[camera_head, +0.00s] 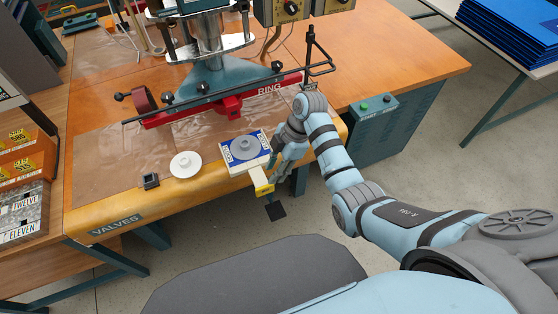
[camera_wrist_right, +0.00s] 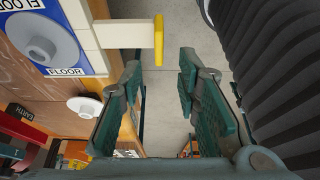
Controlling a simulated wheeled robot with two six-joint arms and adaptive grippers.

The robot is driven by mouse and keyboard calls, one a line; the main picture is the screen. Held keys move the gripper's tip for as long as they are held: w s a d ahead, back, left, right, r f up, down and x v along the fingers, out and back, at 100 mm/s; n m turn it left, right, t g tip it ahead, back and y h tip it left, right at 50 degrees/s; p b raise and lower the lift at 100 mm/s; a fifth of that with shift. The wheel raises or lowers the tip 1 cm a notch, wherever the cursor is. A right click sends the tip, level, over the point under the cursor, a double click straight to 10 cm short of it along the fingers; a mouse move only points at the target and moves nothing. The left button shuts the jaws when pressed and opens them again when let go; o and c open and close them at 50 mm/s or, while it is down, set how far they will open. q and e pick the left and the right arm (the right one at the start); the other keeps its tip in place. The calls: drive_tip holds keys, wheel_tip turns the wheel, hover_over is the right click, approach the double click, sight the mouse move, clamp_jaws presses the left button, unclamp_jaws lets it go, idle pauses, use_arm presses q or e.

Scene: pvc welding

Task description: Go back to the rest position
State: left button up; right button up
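My right gripper (camera_head: 283,163) hangs at the front edge of the workbench (camera_head: 200,192), just right of a blue-and-white plate (camera_head: 229,149) marked FLOOR with a grey disc on it. The plate's pale handle with a yellow end (camera_head: 264,188) sticks out past the bench edge. In the right wrist view the gripper (camera_wrist_right: 159,85) is open, with only floor between its fingers. The yellow end (camera_wrist_right: 158,40) shows there just beyond the fingertips, apart from them as far as I can tell. My left gripper is not in view.
A white disc (camera_head: 186,164) and a small dark block (camera_head: 151,181) lie left of the plate. A welding press with a red base (camera_head: 222,106) stands behind. A green control box (camera_head: 373,107) sits to the right of my right forearm. Boxes (camera_head: 24,157) stand at far left.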

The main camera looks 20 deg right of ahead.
drive_tip(key=v, duration=0.4)
drive_tip(key=shift+d+r, duration=0.15)
drive_tip(key=shift+r, duration=0.15)
drive_tip(key=s+d+f+m+h, duration=0.1)
drive_tip(key=s+d+f+m, duration=0.2)
drive_tip(key=s+f+m, duration=0.75)
drive_tip(key=s+d+f+m+h, duration=0.1)
drive_tip(key=s+d+f+h, duration=0.15)
drive_tip(key=f, duration=1.45)
drive_tip(key=s+d+f+m, duration=0.1)
drive_tip(key=s+f+m, duration=0.1)
drive_tip(key=s, duration=0.7)
drive_tip(key=s+d+f+m+t+h, duration=0.1)
drive_tip(key=s+f, duration=0.3)
drive_tip(key=s, duration=0.4)
drive_tip(key=s+d+f+m, duration=0.3)
drive_tip(key=s+m, duration=0.1)
drive_tip(key=s, duration=0.5)
drive_tip(key=shift+s+f+h, duration=0.35)
drive_tip(key=shift+f, duration=0.05)
